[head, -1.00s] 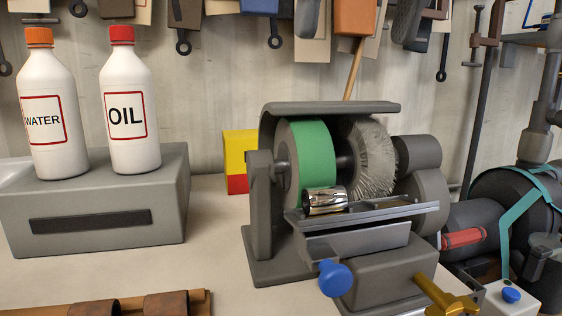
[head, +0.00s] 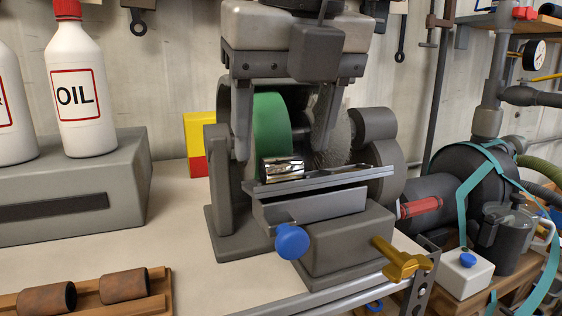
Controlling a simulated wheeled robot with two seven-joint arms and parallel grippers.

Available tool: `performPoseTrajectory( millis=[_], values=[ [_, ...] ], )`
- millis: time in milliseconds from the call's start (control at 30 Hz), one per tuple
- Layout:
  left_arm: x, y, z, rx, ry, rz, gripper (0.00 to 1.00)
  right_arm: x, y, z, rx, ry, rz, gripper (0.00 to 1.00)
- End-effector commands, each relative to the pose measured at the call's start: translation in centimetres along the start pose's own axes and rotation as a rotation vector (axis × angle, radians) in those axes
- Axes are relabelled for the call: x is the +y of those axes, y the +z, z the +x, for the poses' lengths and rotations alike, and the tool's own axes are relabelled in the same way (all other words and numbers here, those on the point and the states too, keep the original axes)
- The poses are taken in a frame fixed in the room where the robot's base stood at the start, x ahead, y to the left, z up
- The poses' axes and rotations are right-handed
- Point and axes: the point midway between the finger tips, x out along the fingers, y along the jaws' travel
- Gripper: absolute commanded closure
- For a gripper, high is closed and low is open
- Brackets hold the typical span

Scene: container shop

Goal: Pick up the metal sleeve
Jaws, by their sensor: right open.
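The shiny metal sleeve (head: 283,168) lies on its side on the grinder's tool rest (head: 330,183), in front of the green wheel (head: 271,125). My right gripper (head: 282,154) reaches down from the top of the head view. It is open and empty. Its fingers point down, one left and one right of the sleeve in the picture, with tips near the sleeve's upper edge. I see no contact with the sleeve, and cannot tell the depth between them. The gripper hides the grinder's top cover and part of the wire wheel (head: 330,125). My left gripper is out of view.
Two rusty sleeves (head: 123,286) lie on a wooden tray (head: 150,300) at the lower left. The oil bottle (head: 82,95) stands on a grey box (head: 100,190). A blue knob (head: 292,242) and a brass handle (head: 401,262) stick out from the grinder.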

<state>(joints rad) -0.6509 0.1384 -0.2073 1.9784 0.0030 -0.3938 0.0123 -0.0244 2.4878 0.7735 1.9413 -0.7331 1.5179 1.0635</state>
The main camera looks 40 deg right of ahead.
Motion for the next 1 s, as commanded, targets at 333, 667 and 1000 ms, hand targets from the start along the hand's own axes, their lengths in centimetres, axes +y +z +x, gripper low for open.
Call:
performPoseTrajectory(
  millis=[333,667,1000],
  values=[
    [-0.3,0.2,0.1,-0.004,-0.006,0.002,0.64,0.0,0.0,1.8,-0.002,0.001,0.003,0.38],
    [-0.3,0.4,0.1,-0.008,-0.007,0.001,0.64,0.0,0.0,1.7,-0.003,0.001,0.003,0.93],
    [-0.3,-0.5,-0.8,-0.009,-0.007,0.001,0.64,0.0,0.7,-0.2,-0.006,-0.001,0.004,0.93]
  ],
)
